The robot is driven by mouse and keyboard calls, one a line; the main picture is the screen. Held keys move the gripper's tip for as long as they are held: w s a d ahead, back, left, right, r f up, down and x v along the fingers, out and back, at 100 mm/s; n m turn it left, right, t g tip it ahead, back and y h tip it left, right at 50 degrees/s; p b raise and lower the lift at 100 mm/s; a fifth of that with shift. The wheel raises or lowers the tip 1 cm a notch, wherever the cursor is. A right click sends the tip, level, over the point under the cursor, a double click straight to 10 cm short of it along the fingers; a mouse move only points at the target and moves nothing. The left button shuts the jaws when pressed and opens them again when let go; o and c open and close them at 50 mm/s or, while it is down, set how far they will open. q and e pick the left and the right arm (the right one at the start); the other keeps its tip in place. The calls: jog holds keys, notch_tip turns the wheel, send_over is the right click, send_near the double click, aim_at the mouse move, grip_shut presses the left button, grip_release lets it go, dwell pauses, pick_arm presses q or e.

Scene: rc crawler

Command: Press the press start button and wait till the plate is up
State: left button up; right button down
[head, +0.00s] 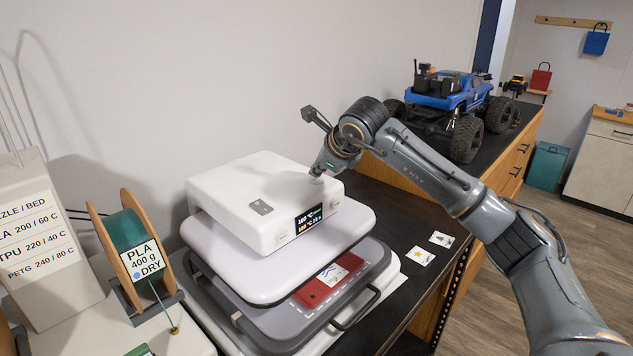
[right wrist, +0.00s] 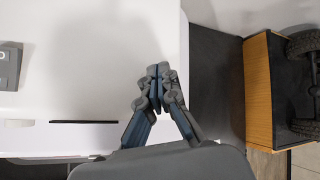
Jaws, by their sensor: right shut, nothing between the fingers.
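The white heat press (head: 240,185) stands on the dark bench, with a lit display (head: 309,219) on its front. A round button (head: 283,236) sits left of the display and another (head: 334,204) right of it. The white upper plate (head: 250,285) is apart from the grey lower bed (head: 215,300), with a visible gap. A red piece (head: 318,292) with a picture patch lies on the bed. My right gripper (head: 317,174) is shut and empty over the press housing's right end; its fingertips also show in the right wrist view (right wrist: 158,72). Contact is unclear. My left gripper is out of view.
A spool of green filament (head: 127,242) and a labelled box (head: 35,230) stand at left. A blue crawler truck (head: 445,95) stands on the wooden cabinet behind my right arm. Two picture cards (head: 420,256) lie on the bench right of the press.

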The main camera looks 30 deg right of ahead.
aim_at(319, 181)
jog(key=shift+f+b, duration=0.45)
dwell(0.6)
dwell(0.4)
jog(key=shift+r+p, duration=0.5)
jog(key=shift+r, duration=0.5)
jog(key=shift+r+p, duration=1.7)
jog(key=shift+r, duration=0.75)
jog(key=shift+s+f, duration=0.1)
jog(key=shift+f, duration=0.05)
